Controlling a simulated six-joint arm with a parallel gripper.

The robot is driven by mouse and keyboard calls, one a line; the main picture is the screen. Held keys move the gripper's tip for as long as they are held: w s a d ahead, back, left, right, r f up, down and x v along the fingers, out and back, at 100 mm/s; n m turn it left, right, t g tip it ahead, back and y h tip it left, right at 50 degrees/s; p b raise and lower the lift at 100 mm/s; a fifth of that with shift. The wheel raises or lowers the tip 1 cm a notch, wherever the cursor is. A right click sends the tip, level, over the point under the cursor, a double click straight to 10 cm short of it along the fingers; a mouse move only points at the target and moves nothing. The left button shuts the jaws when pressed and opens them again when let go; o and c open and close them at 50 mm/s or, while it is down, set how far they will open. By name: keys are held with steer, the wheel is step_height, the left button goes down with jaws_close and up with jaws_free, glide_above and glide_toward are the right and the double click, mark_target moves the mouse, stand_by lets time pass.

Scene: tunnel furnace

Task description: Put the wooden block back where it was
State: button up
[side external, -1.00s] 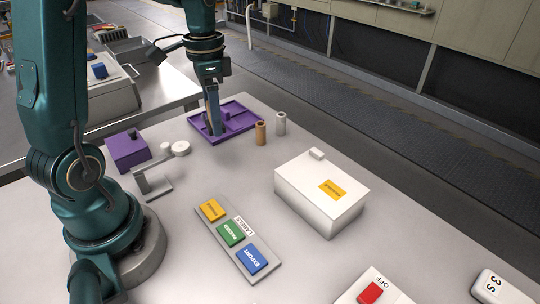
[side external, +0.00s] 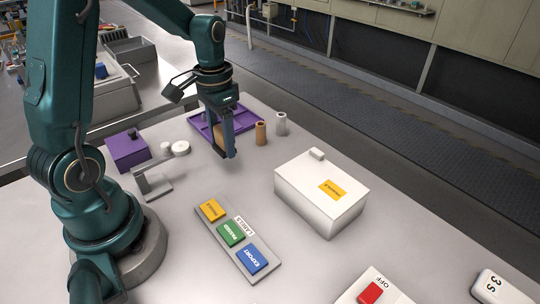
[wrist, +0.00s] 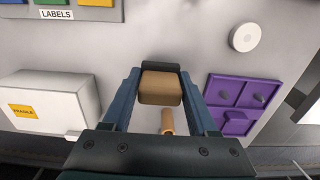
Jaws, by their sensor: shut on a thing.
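My gripper (side external: 231,153) is shut on the wooden block (wrist: 160,88), a tan block held between the two fingers in the wrist view. In the side view the block (side external: 219,133) is mostly hidden behind a finger. The gripper is above the table, in front of the purple tray (side external: 196,123). In the wrist view the tray (wrist: 215,118) lies to the right of the gripper, with dividers, small pegs and a purple block in it. Whether the block touches the table is unclear, but it appears raised.
A brown cylinder (side external: 260,133) and a grey cylinder (side external: 281,124) stand right of the gripper. A white box (side external: 320,190) with a yellow label is nearer. A labels strip (side external: 245,262), purple box (side external: 127,148) and a grey stand with a white disc (side external: 181,148) are around. The table centre is clear.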

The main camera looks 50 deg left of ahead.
mark_target(235, 170)
steer(key=shift+w+d+f, duration=0.55)
steer(key=shift+w+d, duration=0.05)
steer(key=shift+d, duration=0.1)
steer(key=shift+f, duration=2)
steer(key=shift+f, duration=0.15)
steer(key=o, duration=1.2)
